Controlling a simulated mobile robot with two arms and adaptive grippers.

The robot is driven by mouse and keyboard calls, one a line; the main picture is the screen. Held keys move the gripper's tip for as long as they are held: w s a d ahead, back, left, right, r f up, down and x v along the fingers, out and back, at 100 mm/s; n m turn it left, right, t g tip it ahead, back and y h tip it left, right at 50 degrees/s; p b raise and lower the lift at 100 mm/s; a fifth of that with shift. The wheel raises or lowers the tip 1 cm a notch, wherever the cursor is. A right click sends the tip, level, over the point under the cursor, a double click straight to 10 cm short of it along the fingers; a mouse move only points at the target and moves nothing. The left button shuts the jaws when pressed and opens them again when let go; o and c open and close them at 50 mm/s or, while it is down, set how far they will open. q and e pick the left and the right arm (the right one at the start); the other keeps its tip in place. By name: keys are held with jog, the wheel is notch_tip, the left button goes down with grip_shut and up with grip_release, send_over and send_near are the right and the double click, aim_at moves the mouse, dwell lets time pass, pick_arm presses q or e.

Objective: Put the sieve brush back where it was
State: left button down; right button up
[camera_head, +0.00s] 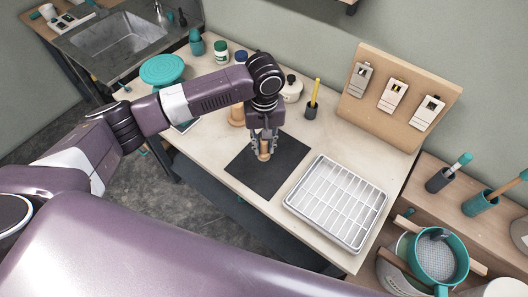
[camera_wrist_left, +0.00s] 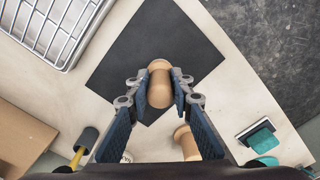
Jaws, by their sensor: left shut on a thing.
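My left gripper (camera_head: 264,145) is shut on a wooden turned piece (camera_head: 264,156) over the black mat (camera_head: 285,178). In the left wrist view, the fingers (camera_wrist_left: 161,92) close on both sides of this piece (camera_wrist_left: 160,75), which has a rounded knob end. I cannot tell whether it touches the mat, or whether it is the sieve brush. A teal-tipped tool (camera_head: 459,163) stands in a dark holder on the right shelf. A tool with a wooden handle (camera_head: 508,187) stands in a teal holder beside it. A teal sieve (camera_head: 440,257) with grey mesh sits lower right. My right gripper is not in view.
A white wire-grid tray (camera_head: 337,203) lies right of the mat. Another wooden piece (camera_head: 237,116) stands behind my gripper; it shows in the left wrist view (camera_wrist_left: 187,143).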

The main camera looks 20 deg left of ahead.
aim_at(264, 155)
pick_arm(q)
notch_tip(264, 155, down, 4)
jog(key=shift+f, duration=0.4)
jog(key=shift+p, duration=0.3)
jog(key=c, duration=1.7)
grip_release()
jog(key=shift+f, duration=0.1)
notch_tip(264, 155, up, 11)
jog(key=shift+r+b, duration=0.1)
jog(key=shift+b, duration=1.05)
jog(key=shift+r, duration=0.55)
